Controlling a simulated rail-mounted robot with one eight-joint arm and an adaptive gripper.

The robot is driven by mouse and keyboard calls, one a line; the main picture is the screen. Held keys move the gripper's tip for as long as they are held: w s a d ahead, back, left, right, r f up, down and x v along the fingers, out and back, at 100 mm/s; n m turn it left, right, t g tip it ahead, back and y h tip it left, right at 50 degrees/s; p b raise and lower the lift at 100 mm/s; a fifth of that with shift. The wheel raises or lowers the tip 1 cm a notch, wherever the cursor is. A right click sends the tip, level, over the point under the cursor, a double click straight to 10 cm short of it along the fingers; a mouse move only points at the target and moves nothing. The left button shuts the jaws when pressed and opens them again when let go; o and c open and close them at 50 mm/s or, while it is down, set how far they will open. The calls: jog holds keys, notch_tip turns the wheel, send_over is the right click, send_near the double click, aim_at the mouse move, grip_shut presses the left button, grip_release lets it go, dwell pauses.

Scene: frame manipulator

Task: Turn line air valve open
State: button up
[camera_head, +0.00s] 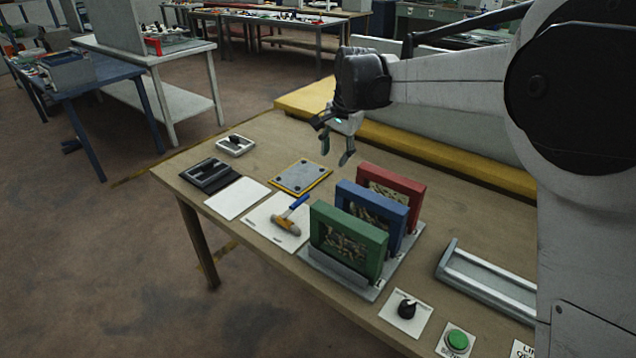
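A black rotary knob (406,308) stands on a white plate at the near edge of the workbench. No readable label shows on it, so I cannot tell whether it is the line air valve. A white label plate (521,350) at the lower right edge begins with "LI", and the rest is cut off or hidden by my arm. My gripper (335,157) hangs above the back of the bench, behind the coloured frames and well away from the knob. Its two fingers are apart with nothing between them.
Green (347,240), blue (372,207) and red (391,186) frames stand upright in a rack between my gripper and the knob. A green button (457,341) sits right of the knob. A metal rail tray (487,281) lies behind it. A brush (290,214) lies left.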

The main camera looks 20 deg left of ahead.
send_near(301, 199)
jog(key=shift+g, duration=0.5)
jog(key=x, duration=0.6)
jog(key=w+x, duration=0.1)
jog(key=x, duration=0.2)
jog(key=shift+c, duration=0.3)
grip_shut()
